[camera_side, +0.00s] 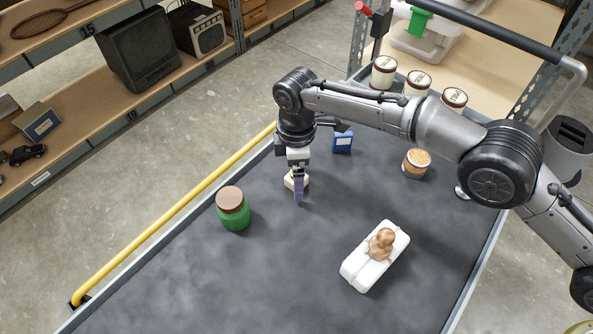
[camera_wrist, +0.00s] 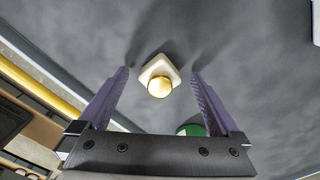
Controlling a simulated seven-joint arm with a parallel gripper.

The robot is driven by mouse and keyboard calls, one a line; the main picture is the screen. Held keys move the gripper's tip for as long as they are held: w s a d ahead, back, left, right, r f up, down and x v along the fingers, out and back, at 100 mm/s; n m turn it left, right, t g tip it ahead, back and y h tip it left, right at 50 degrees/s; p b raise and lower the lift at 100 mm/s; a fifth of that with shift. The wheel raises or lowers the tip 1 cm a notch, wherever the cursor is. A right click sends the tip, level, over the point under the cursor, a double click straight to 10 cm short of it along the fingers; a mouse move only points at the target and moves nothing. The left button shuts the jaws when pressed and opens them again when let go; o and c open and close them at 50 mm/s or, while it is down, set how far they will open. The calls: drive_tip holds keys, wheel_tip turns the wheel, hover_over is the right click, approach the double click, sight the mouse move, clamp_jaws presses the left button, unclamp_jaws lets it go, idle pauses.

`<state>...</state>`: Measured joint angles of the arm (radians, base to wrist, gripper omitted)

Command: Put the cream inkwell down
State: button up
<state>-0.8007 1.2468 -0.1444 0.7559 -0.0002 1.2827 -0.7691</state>
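The cream inkwell (camera_wrist: 148,71) is square with a round gold cap and stands upright on the dark cart top (camera_side: 180,290). In the wrist view it sits between the two purple fingers of my gripper (camera_wrist: 160,72), with a gap visible on each side. My gripper is open around it and does not appear to touch it. In the side view the inkwell (camera_side: 288,182) is partly hidden behind a finger of my gripper (camera_side: 298,188), which points down at the cart top.
A green jar with a brown lid (camera_side: 233,212) stands to the left. A figurine (camera_side: 381,243) lies on a white padded block (camera_side: 358,272) to the lower right. A blue box (camera_side: 342,144) and an orange-patterned tin (camera_side: 416,162) stand behind. The front of the cart is clear.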

drive_tip(key=shift+r, duration=3.9)
